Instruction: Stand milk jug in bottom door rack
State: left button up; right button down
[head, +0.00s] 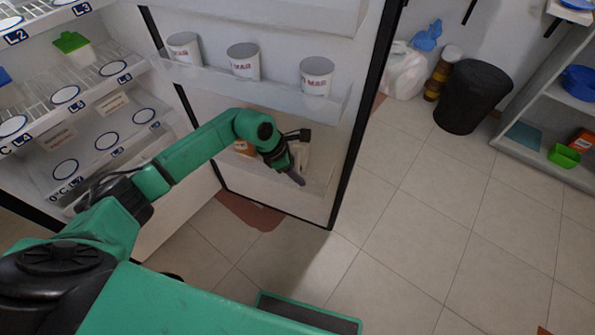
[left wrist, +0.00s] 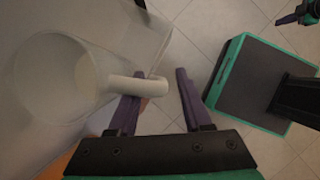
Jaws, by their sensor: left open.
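The milk jug (left wrist: 62,80), pale and translucent with a whitish handle (left wrist: 140,86), is at the left of the left wrist view. In the head view its pale side (head: 302,155) shows partly behind my gripper, at the bottom door rack (head: 270,180). My left gripper (head: 296,177) is open at this rack. In the left wrist view its purple fingers (left wrist: 158,104) are apart, with the handle reaching across the left finger towards the gap. I cannot tell whether they touch. What seems my right gripper (left wrist: 303,14) shows small at the top right corner; its jaws are unclear.
An orange item (head: 243,147) stands in the bottom rack left of the jug. Several white cups (head: 317,78) stand in the rack above. The open fridge door's edge (head: 357,125) is right of my gripper. The tiled floor (head: 440,230) to the right is clear.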

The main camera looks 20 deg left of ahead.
pick_arm(q)
jog(key=v, duration=1.3)
jog(key=shift+d, duration=0.15)
pick_arm(e)
jog(key=shift+r, duration=0.3)
